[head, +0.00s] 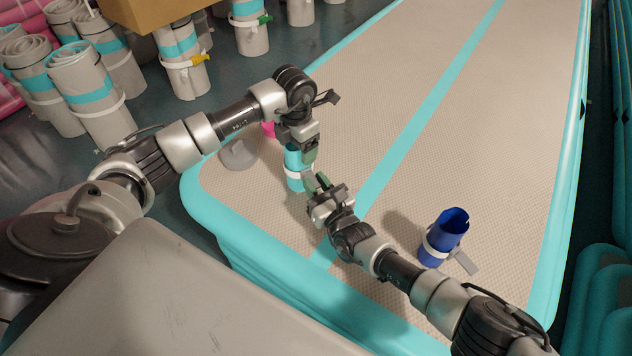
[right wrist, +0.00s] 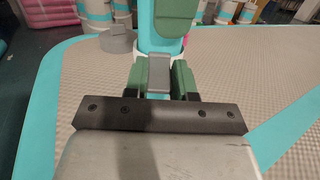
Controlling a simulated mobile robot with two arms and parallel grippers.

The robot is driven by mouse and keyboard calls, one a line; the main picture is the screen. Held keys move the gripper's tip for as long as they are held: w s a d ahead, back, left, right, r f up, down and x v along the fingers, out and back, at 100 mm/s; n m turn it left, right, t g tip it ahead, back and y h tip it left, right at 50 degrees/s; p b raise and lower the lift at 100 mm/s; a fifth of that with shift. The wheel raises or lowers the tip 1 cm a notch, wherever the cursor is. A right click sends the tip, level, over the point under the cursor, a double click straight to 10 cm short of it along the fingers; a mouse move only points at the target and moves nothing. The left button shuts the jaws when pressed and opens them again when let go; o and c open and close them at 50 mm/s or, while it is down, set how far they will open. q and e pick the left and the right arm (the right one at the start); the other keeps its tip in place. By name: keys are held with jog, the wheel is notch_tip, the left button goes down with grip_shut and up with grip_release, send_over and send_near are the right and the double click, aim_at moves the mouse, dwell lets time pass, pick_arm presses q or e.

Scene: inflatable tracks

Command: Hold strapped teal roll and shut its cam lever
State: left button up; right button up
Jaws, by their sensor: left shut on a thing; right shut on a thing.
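The teal roll (head: 293,156) stands upright near the left edge of the inflatable track, with a white strap (head: 294,173) around its lower part. My left gripper (head: 309,150) is shut on the roll at its upper right side and partly hides it. A green finger of it shows against the teal roll (right wrist: 144,40) in the right wrist view. My right gripper (head: 317,182) is low beside the roll's front. Its green fingers are shut on the grey cam lever (right wrist: 158,80), which points toward my wrist. The lever's joint at the strap is largely hidden.
A blue strapped roll (head: 448,230) with its grey lever sticking out stands to the right. A grey piece (head: 238,154) and a pink one (head: 268,129) are behind the teal roll. Several beige rolls (head: 90,95) and a cardboard box (head: 150,12) are at the back left. The track's middle (head: 400,75) is clear.

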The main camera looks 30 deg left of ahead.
jog(key=shift+f+y, duration=0.15)
jog(key=shift+y, duration=0.15)
jog(key=o, duration=0.9)
jog(key=shift+o, duration=0.2)
jog(key=v, duration=1.2)
